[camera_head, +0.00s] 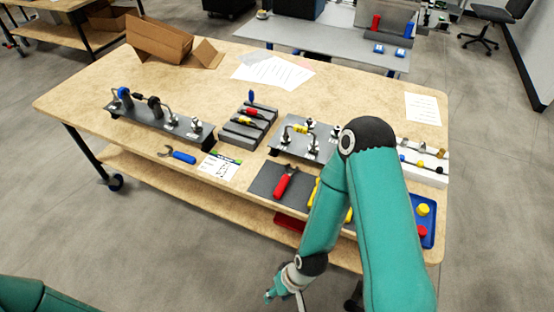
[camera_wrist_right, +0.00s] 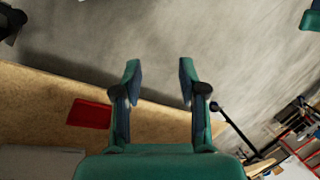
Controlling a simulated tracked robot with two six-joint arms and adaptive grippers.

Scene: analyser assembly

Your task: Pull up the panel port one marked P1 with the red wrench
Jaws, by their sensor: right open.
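A red-handled tool (camera_head: 286,182), which looks like the red wrench, lies on a dark mat near the table's front edge. A dark panel (camera_head: 283,149) with metal fittings and a yellow-banded part stands behind the mat. A second dark panel (camera_head: 190,136) with blue and black fittings stands at the left. The P1 mark is not readable on either panel. My right gripper (camera_head: 284,294) hangs low in front of the table, away from the tool. In the right wrist view its fingers (camera_wrist_right: 158,80) are apart with nothing between them. My left gripper is out of view.
A blue-handled wrench (camera_head: 183,157) lies left of the mat. A rack (camera_head: 240,134) holds several coloured-handled tools. My right arm partly hides yellow tools and a blue tray (camera_head: 430,238). A cardboard box (camera_head: 158,42) and papers lie at the back. A red item (camera_head: 290,221) is below the tabletop.

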